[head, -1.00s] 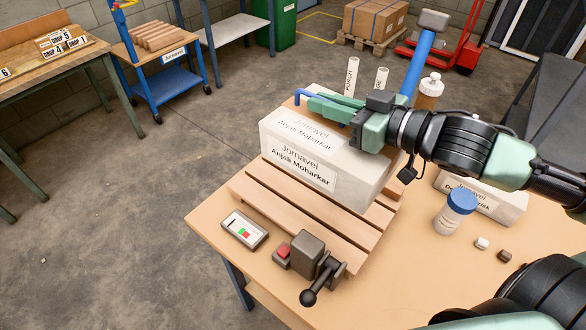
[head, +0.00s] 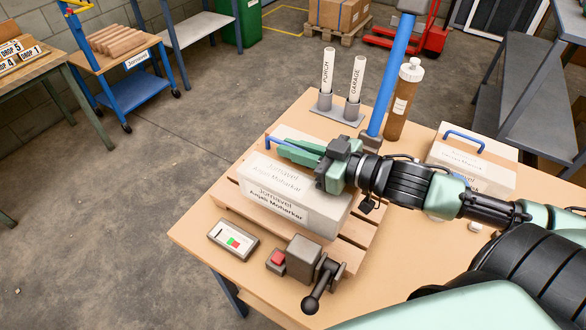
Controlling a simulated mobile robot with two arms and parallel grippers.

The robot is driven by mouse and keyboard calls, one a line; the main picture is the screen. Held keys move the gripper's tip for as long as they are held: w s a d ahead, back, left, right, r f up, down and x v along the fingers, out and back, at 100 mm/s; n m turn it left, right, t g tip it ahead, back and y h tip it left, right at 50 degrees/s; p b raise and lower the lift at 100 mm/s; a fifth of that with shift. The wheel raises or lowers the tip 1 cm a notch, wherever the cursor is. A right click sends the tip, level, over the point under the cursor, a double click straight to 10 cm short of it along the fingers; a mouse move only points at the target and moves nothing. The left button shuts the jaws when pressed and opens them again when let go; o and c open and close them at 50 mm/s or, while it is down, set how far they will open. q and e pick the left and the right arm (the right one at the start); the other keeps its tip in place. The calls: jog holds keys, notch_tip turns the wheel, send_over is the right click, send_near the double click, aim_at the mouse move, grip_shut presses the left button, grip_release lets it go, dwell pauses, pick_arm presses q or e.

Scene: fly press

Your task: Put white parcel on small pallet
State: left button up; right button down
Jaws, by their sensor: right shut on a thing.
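The white parcel (head: 262,205), labelled Jomavel Anjali Moharkar, sits over the slatted wooden small pallet (head: 228,207) near the front left of the table. It looks upright and down on the slats, though its underside is hidden. My right gripper (head: 292,150) is at the parcel's top, shut on its blue handle; the fingers hide most of the handle. My left gripper is not in view.
A second white parcel with a blue handle (head: 468,172) lies at the right. A button box (head: 233,240) and lever unit (head: 305,262) sit in front of the pallet.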

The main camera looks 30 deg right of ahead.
aim_at(356, 191)
jog(key=shift+f, duration=2.75)
jog(key=c, duration=1.9)
grip_release()
jog(key=shift+f, duration=0.35)
jog(key=o, duration=0.4)
jog(key=shift+r, duration=0.1)
jog(key=shift+s+r, duration=0.1)
jog(key=shift+s, duration=0.05)
jog(key=shift+p+v, duration=0.55)
jog(key=shift+v, duration=5.35)
jog(key=shift+d, duration=0.1)
